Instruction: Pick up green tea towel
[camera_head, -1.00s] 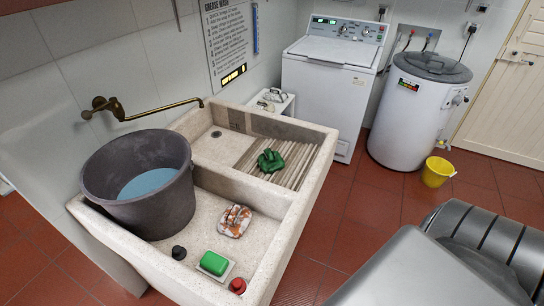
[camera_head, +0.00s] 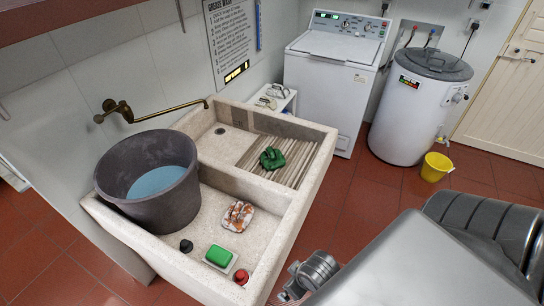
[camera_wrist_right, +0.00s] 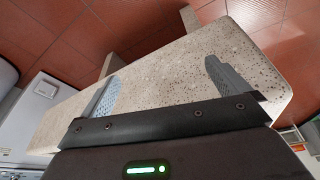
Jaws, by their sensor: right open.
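The green tea towel (camera_head: 272,159) lies crumpled on the ribbed washboard (camera_head: 300,152) in the far basin of the stone sink. My right gripper (camera_wrist_right: 166,86) is open and empty in the right wrist view, its two fingers wide apart in front of the speckled stone of the sink (camera_wrist_right: 170,65). The towel does not show in that view. In the head view part of my right arm shows at the lower right, outside the sink and well apart from the towel. My left gripper is not in view.
A dark bucket of water (camera_head: 150,181) stands in the near basin, beside a patterned cloth (camera_head: 238,216). A brass tap (camera_head: 160,113) reaches over the sink. A washing machine (camera_head: 333,85) stands behind.

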